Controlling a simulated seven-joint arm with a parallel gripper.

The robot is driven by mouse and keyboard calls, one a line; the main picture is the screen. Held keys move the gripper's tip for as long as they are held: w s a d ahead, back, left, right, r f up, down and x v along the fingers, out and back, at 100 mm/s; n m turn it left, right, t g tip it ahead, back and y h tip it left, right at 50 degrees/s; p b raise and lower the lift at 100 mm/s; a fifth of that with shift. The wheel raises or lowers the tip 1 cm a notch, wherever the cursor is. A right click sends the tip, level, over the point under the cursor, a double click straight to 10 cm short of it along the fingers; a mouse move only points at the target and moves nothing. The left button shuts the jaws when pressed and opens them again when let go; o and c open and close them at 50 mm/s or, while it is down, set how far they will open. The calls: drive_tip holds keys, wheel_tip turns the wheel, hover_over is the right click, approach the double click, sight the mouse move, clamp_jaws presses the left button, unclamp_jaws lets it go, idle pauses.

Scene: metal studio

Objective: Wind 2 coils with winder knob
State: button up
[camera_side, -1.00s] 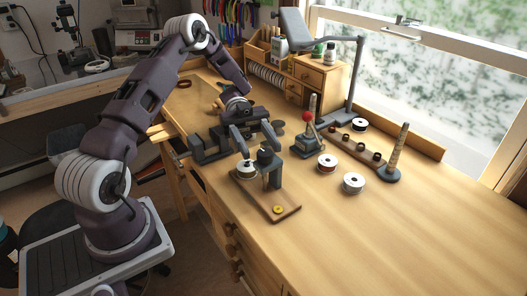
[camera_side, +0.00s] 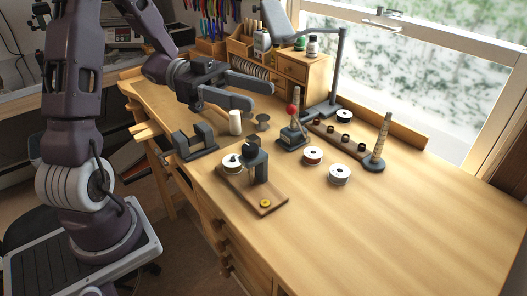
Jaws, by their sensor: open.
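My gripper (camera_side: 262,95) is open and empty, raised above the bench with its two grey fingers pointing right. A small winder stands on a wooden board (camera_side: 270,196), with a dark grey upright (camera_side: 255,158) and a white spool (camera_side: 232,167) with a dark top on its left. A brass-coloured round piece (camera_side: 265,203) lies on the board's front end. Behind it, a red ball knob (camera_side: 291,109) sits on a small grey-based device (camera_side: 292,138). I cannot tell which is the winder knob. My gripper touches neither. No coil turns can be made out.
A grey vise (camera_side: 193,142), a white cylinder (camera_side: 235,122) and a small dark stand (camera_side: 263,121) are left of the red knob. White-sided spools (camera_side: 313,155) (camera_side: 340,174) and a wrapped post (camera_side: 381,138) stand right. The bench (camera_side: 410,225) is clear at front right.

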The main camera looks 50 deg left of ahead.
sight(257, 151)
wheel_tip(257, 151, down, 12)
drive_tip(key=shift+r, duration=0.1)
drive_tip(key=shift+x, duration=1.15)
drive_tip(key=shift+w+d, duration=0.15)
drive_tip(key=shift+d, duration=0.2)
clamp_jaws()
drive_tip(key=shift+g, duration=0.3)
